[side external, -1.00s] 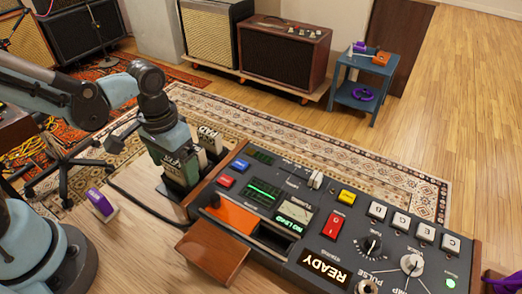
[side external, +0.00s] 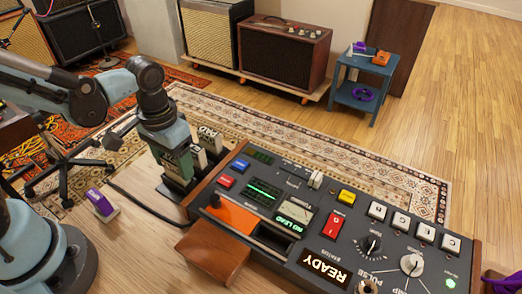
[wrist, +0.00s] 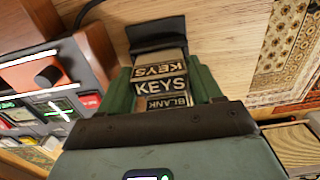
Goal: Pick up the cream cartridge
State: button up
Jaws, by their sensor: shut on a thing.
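My gripper (wrist: 163,92) is shut on a cartridge with pale cream-beige edges (wrist: 172,54) and black labels reading KEYS and BLANK. Green fingers stand on both sides of it in the wrist view. A black block (wrist: 157,35) shows just beyond its far end. In the side view, my gripper (side external: 178,172) points down at the left end of the console, and its fingers hide most of the held cartridge. I cannot tell whether the cartridge is clear of what is beneath it.
Other pale cartridges (side external: 209,142) stand close behind my gripper. The console (side external: 345,222) with buttons and knobs is to its right. A purple-and-white block (side external: 101,204) lies on the wooden tabletop to the left. A brown wooden block (side external: 212,252) is at the console's front.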

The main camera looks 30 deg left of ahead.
aim_at(172, 160)
jog(key=shift+r, duration=0.75)
notch_tip(172, 160, up, 2)
jog(key=shift+r, duration=0.1)
jog(key=s+d+r, duration=0.6)
jog(key=s+d, duration=0.2)
jog(key=shift+d+r, duration=0.35)
jog(key=shift+w, duration=0.1)
jog(key=w+d, duration=0.3)
jog(key=d, duration=0.5)
jog(key=w+d, duration=0.3)
jog(key=d, duration=0.5)
jog(key=shift+s+a+f, duration=0.1)
jog(key=shift+f, duration=1.2)
jog(key=shift+s+f, duration=0.1)
jog(key=shift+f, duration=1.15)
jog(key=shift+f, duration=1.9)
